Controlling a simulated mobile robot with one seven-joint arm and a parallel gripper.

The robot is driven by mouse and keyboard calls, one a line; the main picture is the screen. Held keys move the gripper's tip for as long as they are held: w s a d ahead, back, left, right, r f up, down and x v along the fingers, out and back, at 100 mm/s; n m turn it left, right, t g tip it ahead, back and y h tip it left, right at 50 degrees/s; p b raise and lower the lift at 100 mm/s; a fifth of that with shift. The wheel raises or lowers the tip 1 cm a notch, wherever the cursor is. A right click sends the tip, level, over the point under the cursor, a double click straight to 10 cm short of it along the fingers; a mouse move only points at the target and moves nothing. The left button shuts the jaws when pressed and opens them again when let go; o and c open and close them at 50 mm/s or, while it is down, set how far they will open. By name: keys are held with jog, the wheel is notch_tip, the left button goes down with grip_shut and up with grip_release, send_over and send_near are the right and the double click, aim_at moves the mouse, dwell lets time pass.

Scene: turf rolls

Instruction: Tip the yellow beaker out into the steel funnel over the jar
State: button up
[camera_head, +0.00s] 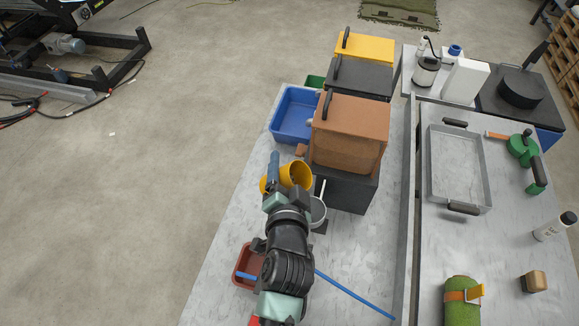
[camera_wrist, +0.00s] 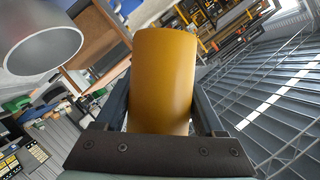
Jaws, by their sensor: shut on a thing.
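The yellow beaker (camera_head: 301,174) is between the fingers of my gripper (camera_head: 286,183), which is shut on it. In the head view its mouth shows and it looks tilted; its contents cannot be made out. The beaker (camera_wrist: 164,75) fills the middle of the wrist view, between the two dark fingers of my gripper (camera_wrist: 162,112). A pale grey round vessel, apparently the steel funnel (camera_head: 318,211), is just right of and below the beaker in the head view, partly behind my arm. A grey round body, probably the funnel (camera_wrist: 40,48), is at the wrist view's upper left. The jar cannot be made out.
Brown, black and yellow boxes (camera_head: 347,130) stand close behind and right of the beaker. A blue tub (camera_head: 294,115) lies beyond it. A red-brown tray (camera_head: 244,265) and a blue rod (camera_head: 352,296) are near my arm. The bench's left strip (camera_head: 222,245) is clear.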

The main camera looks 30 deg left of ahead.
jog(key=shift+d+f+m+b, duration=0.1)
jog(key=shift+f+m+b, duration=0.3)
jog(key=shift+b, duration=0.05)
jog(key=shift+w+d+r+m+t+y+b, duration=0.15)
jog(key=shift+d+m+t+y+b, duration=0.35)
jog(key=shift+m+b, duration=1.5)
jog(key=shift+w+d+r+m+t+y+b, duration=0.15)
jog(key=shift+m+t+y+b, duration=0.55)
jog(key=shift+m+b, duration=1.25)
jog(key=shift+w+d+r+m+t+y+b, duration=0.15)
jog(key=shift+d+m+t+y+b, duration=0.45)
jog(key=shift+m+b, duration=1.35)
jog(key=shift+a+f+n+g, duration=0.15)
jog(key=shift+a+n+g, duration=0.1)
jog(key=shift+n+g, duration=0.05)
